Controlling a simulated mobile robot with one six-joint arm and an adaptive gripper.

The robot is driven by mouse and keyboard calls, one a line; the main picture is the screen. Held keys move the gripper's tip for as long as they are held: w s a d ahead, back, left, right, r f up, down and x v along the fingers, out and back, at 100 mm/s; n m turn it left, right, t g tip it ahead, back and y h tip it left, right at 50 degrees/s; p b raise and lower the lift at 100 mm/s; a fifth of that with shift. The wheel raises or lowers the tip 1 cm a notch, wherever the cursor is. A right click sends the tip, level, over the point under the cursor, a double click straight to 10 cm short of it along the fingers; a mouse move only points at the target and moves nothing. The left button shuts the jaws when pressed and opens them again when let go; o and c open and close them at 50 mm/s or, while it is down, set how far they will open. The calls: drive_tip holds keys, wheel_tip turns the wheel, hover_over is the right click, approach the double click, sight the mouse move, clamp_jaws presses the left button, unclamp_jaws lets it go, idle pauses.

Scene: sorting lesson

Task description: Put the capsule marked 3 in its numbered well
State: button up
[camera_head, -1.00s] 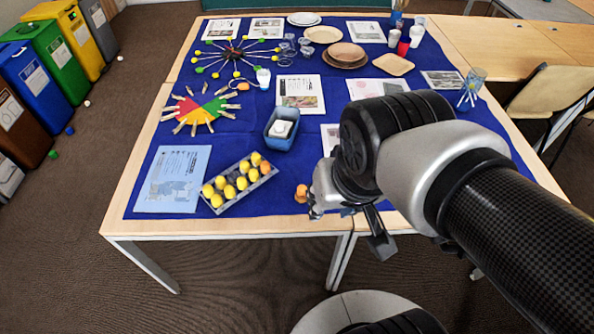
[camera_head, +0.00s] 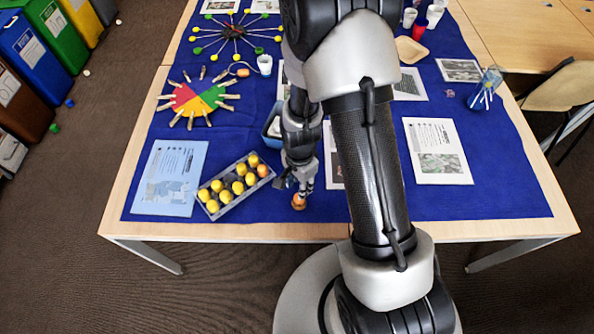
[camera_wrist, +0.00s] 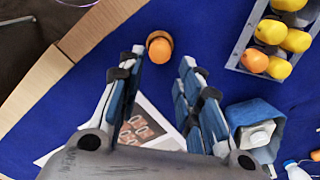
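An orange capsule (camera_head: 299,201) stands on the blue cloth near the table's front edge, right of the tray. In the wrist view the capsule (camera_wrist: 159,48) lies just past and between my fingertips; no number is legible on it. My gripper (camera_wrist: 162,60) is open and empty, its two fingers apart. In the head view my gripper (camera_head: 302,186) points down right above the capsule. The grey tray (camera_head: 240,203) holds several yellow and orange capsules in its wells; its rim also shows in the wrist view (camera_wrist: 243,38). Its well numbers cannot be read.
A blue bin (camera_wrist: 240,115) with a white item stands behind the gripper, partly hidden by my arm in the head view. A blue printed sheet (camera_head: 170,180) lies left of the tray. A coloured disc with clothespins (camera_head: 197,100) lies farther back. Cloth around the capsule is clear.

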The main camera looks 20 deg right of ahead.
drive_tip(key=shift+f+b, duration=2.7)
drive_tip(key=shift+f, duration=0.85)
drive_tip(key=shift+c, duration=0.3)
drive_tip(key=shift+c, duration=1.3)
drive_tip(key=shift+r, duration=0.1)
drive_tip(key=shift+r+p, duration=2.7)
drive_tip(key=shift+r, duration=0.8)
